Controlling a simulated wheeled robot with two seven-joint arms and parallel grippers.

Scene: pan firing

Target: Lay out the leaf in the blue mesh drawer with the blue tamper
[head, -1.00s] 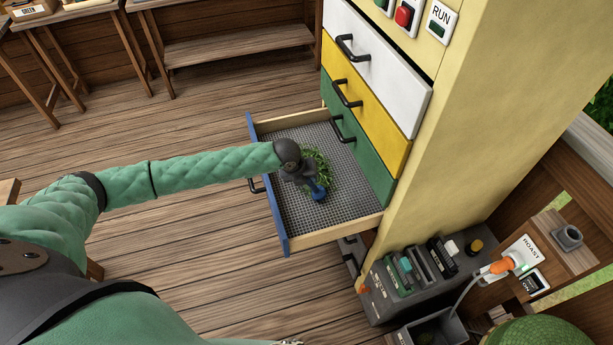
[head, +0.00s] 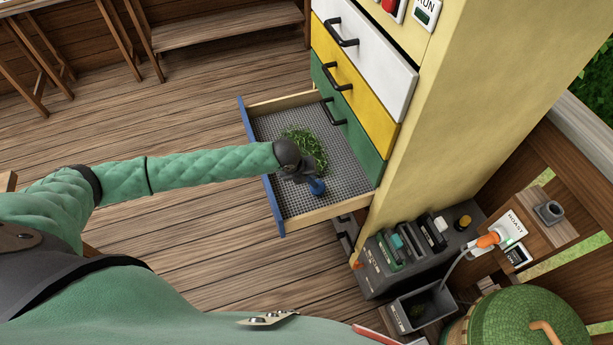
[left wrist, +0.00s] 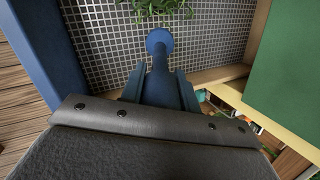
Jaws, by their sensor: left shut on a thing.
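The blue mesh drawer (head: 262,128) is pulled out at the bottom of the cabinet, with a grey mesh floor. A heap of green leaf (head: 312,143) lies on the mesh, toward its middle and cabinet side; it also shows at the top of the left wrist view (left wrist: 160,7). My left gripper (head: 305,178) is over the drawer, shut on the blue tamper (left wrist: 160,75). The tamper's round end lies just short of the leaf in the wrist view. I cannot tell whether it touches the mesh. My right gripper is not in view.
White, yellow and green drawers (head: 366,48) are shut above the blue one. A dark rack (head: 390,250) and a grey bin (head: 425,308) stand at the right of the drawer.

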